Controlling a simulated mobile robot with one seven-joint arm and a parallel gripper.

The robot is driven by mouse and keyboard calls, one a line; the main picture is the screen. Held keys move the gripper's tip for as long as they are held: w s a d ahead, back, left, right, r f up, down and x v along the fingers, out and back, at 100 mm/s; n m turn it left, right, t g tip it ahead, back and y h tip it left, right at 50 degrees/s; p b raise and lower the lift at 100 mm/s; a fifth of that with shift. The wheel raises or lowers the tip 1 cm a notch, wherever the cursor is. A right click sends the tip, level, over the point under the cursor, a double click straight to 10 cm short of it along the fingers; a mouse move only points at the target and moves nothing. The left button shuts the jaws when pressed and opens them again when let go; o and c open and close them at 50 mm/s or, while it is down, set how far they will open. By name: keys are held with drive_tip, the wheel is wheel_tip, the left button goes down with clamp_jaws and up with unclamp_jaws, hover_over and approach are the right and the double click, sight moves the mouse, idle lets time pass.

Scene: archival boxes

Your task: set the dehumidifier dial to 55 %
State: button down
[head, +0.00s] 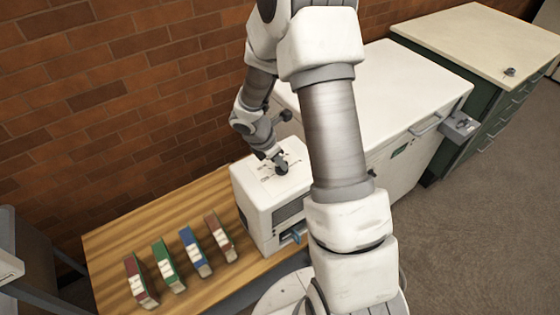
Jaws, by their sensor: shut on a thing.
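The dehumidifier (250,201) is a white box with a dark front panel, standing on the right part of the wooden table. Its dial (281,169) is a small dark knob on the top face, near the back right. Faint markings show on the top around it, too small to read. My gripper (278,164) reaches down from above and is shut on the dial. My fingers partly hide the dial, and I cannot tell which value it points to.
Several books or binders, red, green, blue and brown (219,239), stand in a row on the wooden table (110,241) left of the dehumidifier. A large white chest (400,85) stands behind it on the right. A green drawer cabinet (485,40) is farther right. The brick wall is behind the table.

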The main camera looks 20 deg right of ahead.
drive_tip(key=shift+m, duration=0.3)
drive_tip(key=m, duration=0.1)
drive_tip(key=m+g, duration=0.1)
drive_tip(key=m, duration=0.1)
drive_tip(key=shift+w+m+g, duration=0.2)
drive_tip(key=shift+m+g, duration=0.1)
drive_tip(key=m, duration=0.2)
drive_tip(key=m+g+y, duration=0.1)
drive_tip(key=m, duration=0.1)
drive_tip(key=shift+w+m+g, duration=0.1)
drive_tip(key=shift+m+g, duration=0.2)
drive_tip(key=m+g+y, duration=0.1)
drive_tip(key=m, duration=0.3)
drive_tip(key=shift+d, duration=0.15)
drive_tip(key=shift+w+d+m+g+y+b, duration=0.1)
drive_tip(key=shift+m+g+y+b, duration=0.25)
drive_tip(key=shift+m, duration=0.9)
drive_tip(key=shift+m+g+y+b, duration=0.15)
drive_tip(key=shift+m+y, duration=0.3)
drive_tip(key=shift+m, duration=0.8)
drive_tip(key=c, duration=0.9)
unclamp_jaws()
